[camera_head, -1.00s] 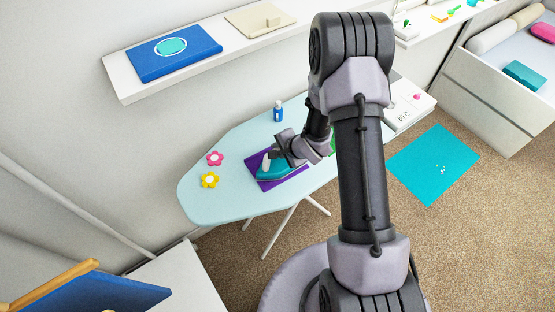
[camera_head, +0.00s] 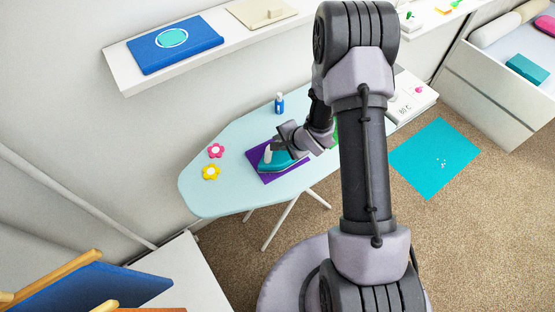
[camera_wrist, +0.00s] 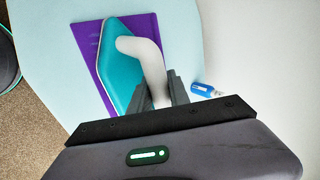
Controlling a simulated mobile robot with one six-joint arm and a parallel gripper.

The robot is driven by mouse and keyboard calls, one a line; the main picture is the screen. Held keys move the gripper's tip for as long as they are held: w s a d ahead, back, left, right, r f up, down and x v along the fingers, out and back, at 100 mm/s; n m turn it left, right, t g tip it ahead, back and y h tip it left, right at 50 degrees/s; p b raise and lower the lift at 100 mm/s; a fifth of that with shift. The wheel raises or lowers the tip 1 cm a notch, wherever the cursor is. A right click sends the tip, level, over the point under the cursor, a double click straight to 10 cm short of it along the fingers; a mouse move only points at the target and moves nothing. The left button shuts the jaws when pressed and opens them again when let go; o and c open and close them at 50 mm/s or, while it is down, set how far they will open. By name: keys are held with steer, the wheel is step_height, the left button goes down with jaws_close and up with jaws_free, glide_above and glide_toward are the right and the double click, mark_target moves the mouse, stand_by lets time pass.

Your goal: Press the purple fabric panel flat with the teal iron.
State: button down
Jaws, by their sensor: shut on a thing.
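The teal iron (camera_head: 275,160) with a pale handle lies over the purple fabric panel (camera_head: 268,178) on the light blue ironing board (camera_head: 215,195). In the wrist view the teal iron (camera_wrist: 118,62) covers the middle and right part of the purple panel (camera_wrist: 86,38), whose left side and corners show. My gripper (camera_head: 277,147) is shut on the iron's handle; in the wrist view my gripper fingers (camera_wrist: 163,92) close around the rear end of the pale handle (camera_wrist: 152,65). Whether the sole touches the fabric cannot be told.
A shelf (camera_head: 125,84) runs above the board.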

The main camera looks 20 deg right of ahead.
steer(key=shift+r, duration=0.1)
step_height(320, 180, up, 5)
steer(key=p, duration=0.4)
steer(key=shift+p, duration=0.3)
